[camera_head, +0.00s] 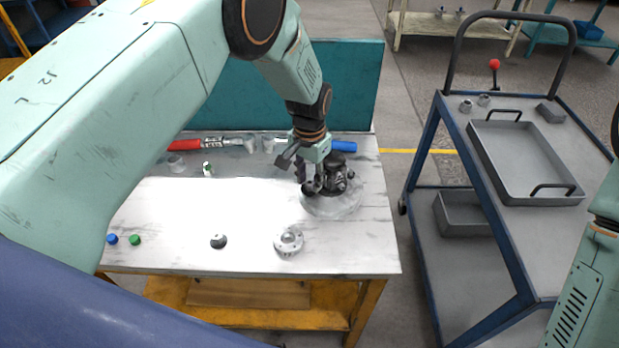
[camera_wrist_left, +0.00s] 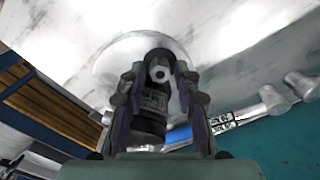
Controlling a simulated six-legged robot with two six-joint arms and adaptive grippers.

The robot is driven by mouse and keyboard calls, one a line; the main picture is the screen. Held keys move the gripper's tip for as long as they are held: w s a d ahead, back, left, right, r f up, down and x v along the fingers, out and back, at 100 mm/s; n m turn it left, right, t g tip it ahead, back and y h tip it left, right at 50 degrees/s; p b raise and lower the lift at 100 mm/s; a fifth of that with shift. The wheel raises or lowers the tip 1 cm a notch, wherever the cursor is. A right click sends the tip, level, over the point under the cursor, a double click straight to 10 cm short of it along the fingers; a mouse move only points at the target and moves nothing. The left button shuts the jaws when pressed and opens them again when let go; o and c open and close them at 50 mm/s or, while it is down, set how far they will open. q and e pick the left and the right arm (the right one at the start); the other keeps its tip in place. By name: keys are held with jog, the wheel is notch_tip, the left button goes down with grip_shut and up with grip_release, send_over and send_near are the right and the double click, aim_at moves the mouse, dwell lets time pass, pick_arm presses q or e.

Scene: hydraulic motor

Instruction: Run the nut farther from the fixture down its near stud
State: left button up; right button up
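The dark hydraulic motor (camera_head: 338,176) stands on a pale round plate (camera_head: 335,206) at the bench's right side. My left gripper (camera_head: 312,186) is lowered at the motor's left side. In the left wrist view a light hex nut (camera_wrist_left: 158,69) shows at the end of the dark motor body (camera_wrist_left: 153,105). The left gripper's fingers (camera_wrist_left: 159,72) stand apart on either side of the nut and body, with small gaps showing beside the nut. Any stud under the nut is hidden. A second nut cannot be made out. Only my right arm's links show; its gripper is out of view.
A silver flange (camera_head: 288,242), a grey cap (camera_head: 218,241), and blue (camera_head: 112,239) and green (camera_head: 135,240) knobs lie along the bench front. A red-handled tool (camera_head: 200,144) lies behind. A cart (camera_head: 455,140) with a grey tray (camera_head: 530,195) stands right. The bench's middle is clear.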

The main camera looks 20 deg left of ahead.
dwell(0.6)
pick_arm(q)
grip_shut()
jog(key=m+p, duration=0.1)
jog(key=m, duration=0.2)
jog(key=shift+f+m, duration=0.1)
jog(key=shift+m, duration=1.2)
jog(key=shift+p, duration=0.3)
